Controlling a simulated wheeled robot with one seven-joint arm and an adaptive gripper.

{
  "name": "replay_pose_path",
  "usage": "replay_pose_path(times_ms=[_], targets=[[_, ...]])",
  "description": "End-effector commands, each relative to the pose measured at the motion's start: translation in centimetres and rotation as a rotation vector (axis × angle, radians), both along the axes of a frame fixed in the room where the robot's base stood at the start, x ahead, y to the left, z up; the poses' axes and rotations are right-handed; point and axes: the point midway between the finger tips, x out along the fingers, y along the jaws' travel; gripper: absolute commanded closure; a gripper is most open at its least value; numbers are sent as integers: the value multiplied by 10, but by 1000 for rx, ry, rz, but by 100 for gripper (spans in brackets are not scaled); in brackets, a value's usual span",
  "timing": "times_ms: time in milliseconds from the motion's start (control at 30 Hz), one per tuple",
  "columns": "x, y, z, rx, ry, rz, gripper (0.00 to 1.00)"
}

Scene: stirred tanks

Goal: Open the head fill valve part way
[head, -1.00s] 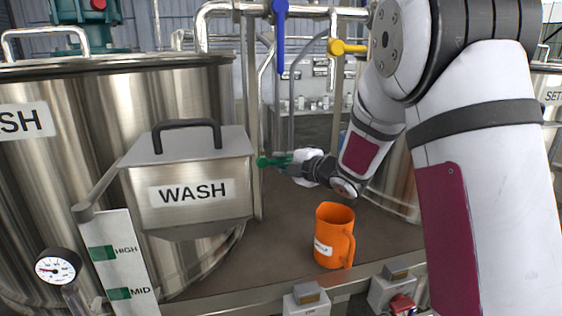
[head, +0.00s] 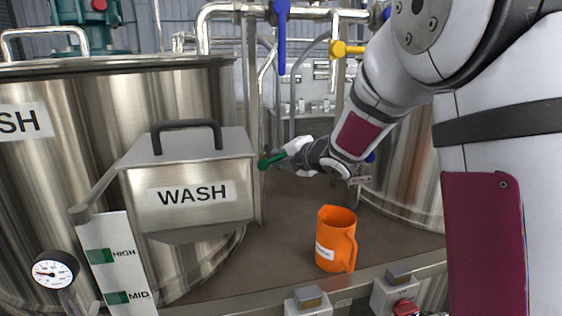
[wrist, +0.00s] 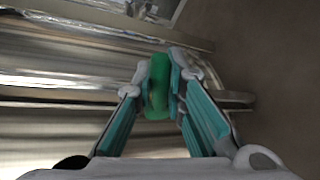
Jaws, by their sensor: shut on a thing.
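A green valve handle (head: 272,161) sticks out just right of the WASH box, beside an upright steel pipe. It slants, with its right end higher. My gripper (head: 291,151) reaches in from the right and is shut on this green handle. In the wrist view the handle (wrist: 158,88) sits between the two fingertips of my gripper (wrist: 161,78). No label naming it as the head fill valve is readable, and its pivot is hidden.
A WASH box (head: 190,190) with a black handle hangs left on a steel tank (head: 90,100). A blue lever (head: 281,40) and a yellow lever (head: 346,49) are on pipes above. An orange jug (head: 335,240) stands on the deck below my arm.

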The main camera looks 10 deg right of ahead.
Motion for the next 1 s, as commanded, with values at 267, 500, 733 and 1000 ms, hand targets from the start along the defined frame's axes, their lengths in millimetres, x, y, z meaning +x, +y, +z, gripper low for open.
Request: replay_pose_path(times_ms=[267,500,733,1000], targets=[[0,2,5,-111,-1,-1,100],[0,3,6,-139,-1,-1,100],[0,3,6,-139,-1,-1,100],[0,3,6,-139,-1,-1,67]])
